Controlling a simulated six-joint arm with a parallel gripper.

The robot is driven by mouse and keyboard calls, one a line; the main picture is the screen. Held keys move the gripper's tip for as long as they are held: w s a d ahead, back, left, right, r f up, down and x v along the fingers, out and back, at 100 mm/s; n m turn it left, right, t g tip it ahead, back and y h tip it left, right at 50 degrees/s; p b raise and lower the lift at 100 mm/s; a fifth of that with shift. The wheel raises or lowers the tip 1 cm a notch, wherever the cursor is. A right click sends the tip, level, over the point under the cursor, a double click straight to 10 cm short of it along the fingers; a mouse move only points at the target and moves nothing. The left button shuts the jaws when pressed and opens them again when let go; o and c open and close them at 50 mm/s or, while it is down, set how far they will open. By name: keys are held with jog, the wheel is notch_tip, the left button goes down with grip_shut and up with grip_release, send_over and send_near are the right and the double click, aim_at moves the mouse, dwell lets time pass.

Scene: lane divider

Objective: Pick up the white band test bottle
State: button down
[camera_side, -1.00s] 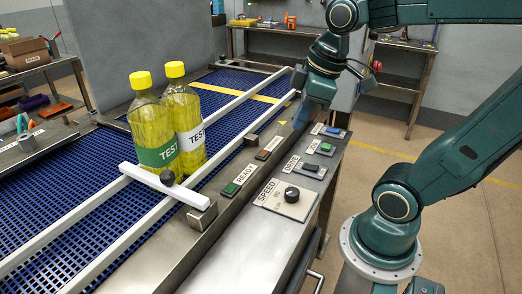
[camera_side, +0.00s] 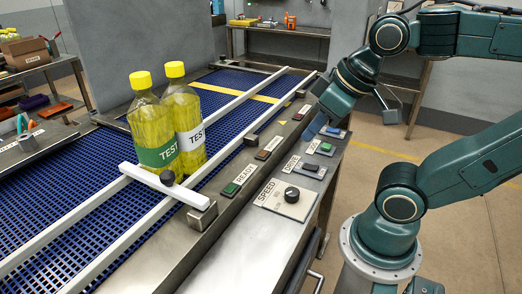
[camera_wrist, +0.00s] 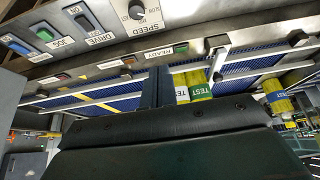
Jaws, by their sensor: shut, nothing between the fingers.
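The white band test bottle (camera_side: 187,108) stands upright on the blue conveyor, with a yellow cap and yellow liquid. The green band test bottle (camera_side: 147,117) stands close on its left and partly overlaps it. Both are behind a white bar. My gripper (camera_side: 314,127) is shut and empty over the control panel, well to the right of the bottles. In the wrist view, the white band (camera_wrist: 182,94) and green band (camera_wrist: 201,88) show just beyond my gripper's dark finger (camera_wrist: 156,88); the gripper body hides the bottles' lower picture part.
A white bar (camera_side: 166,186) with a dark knob crosses the lane before the bottles. White lane rails (camera_side: 112,222) run along the conveyor (camera_side: 50,200). The control panel (camera_side: 240,215) has several buttons and a speed dial (camera_side: 291,194). A grey wall (camera_side: 135,50) stands behind.

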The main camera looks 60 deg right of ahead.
jog(key=c, duration=2.1)
grip_release()
jog(key=o, duration=1.2)
jog(key=shift+o, duration=0.2)
jog(key=w+r+n+t+y, duration=0.1)
jog(key=w+r+n+y, duration=0.15)
jog(key=w, duration=0.55)
jog(key=w+r+n+t+y, duration=0.1)
jog(key=w+r+n+y, duration=0.1)
jog(key=w+r, duration=0.35)
jog(key=w+d+r+n+t+y, duration=0.2)
jog(key=w+d+r+n+y, duration=0.2)
jog(key=w+d, duration=0.3)
jog(key=shift+w+t+y, duration=0.3)
jog(key=shift+w+y, duration=0.05)
jog(key=shift+w, duration=0.35)
